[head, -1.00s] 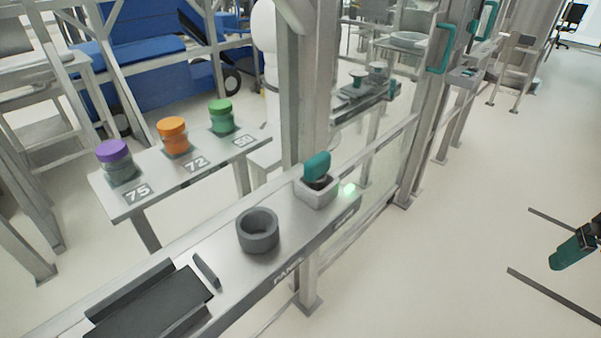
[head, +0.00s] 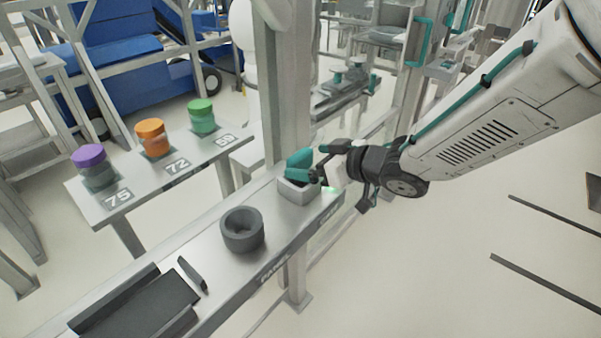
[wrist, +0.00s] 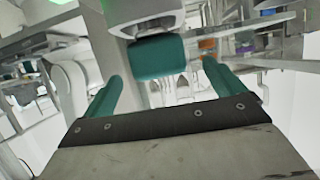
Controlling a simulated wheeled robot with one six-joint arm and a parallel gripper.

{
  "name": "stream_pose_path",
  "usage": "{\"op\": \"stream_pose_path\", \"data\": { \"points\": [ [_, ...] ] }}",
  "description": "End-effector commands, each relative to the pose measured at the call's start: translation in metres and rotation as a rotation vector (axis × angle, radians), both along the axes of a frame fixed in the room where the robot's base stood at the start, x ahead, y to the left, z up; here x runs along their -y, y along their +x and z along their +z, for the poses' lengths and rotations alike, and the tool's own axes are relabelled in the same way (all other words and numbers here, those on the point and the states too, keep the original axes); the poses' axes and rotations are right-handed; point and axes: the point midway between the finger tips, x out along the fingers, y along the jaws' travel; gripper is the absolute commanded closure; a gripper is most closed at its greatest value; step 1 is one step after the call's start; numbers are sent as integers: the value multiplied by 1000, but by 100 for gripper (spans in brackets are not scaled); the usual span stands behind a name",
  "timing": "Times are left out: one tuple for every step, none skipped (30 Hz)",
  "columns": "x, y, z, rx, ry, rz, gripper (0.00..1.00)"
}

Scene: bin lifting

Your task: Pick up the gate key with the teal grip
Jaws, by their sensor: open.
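The gate key's teal grip (head: 299,160) stands up out of a light grey square holder (head: 298,193) on the panel shelf. In the wrist view the teal grip (wrist: 158,57) is a wide block just beyond the fingertips, with the pale holder (wrist: 145,10) above it in the picture. My gripper (head: 314,163) is at the key from the right, partly overlapping it in the head view. In the wrist view my gripper (wrist: 163,80) is open, its two teal fingers apart, the grip lying ahead of the gap. No contact is visible. The key's lower part is hidden in the holder.
A dark grey round cup (head: 242,230) and a dark tray (head: 140,305) sit on the same shelf. A metal post (head: 283,90) rises right behind the holder. Jars with purple, orange and green lids (head: 201,116) stand on a side bench. Floor at the right is open.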

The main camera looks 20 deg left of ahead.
Motion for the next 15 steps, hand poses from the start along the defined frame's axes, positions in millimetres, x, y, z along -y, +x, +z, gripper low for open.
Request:
{"op": "stream_pose_path", "data": {
  "points": [
    [-6, 2, -3, -1, -1, 1, 5],
    [-8, 3, -4, -1, -1, 0, 5],
    [-12, 5, -5, -1, -1, 0, 5],
    [-15, 6, -6, -1, -1, 0, 5],
    [-18, 8, -7, 0, 0, -1, 5],
    [-24, 10, -9, -1, -1, -1, 5],
    [-28, 13, -11, -1, -1, -1, 5],
    [-32, 14, -12, -1, -1, -1, 5],
    [-38, 17, -14, 0, -1, -1, 5],
    [-41, 19, -16, 0, -2, -2, 5],
    [-44, 20, -17, 1, -1, -3, 5],
    [-47, 21, -19, 0, -1, -3, 5],
    [-49, 22, -20, 0, -1, -4, 5],
    [-51, 23, -20, 1, -2, -4, 5],
    [-52, 24, -21, 1, -2, -4, 5]
  ]
}}
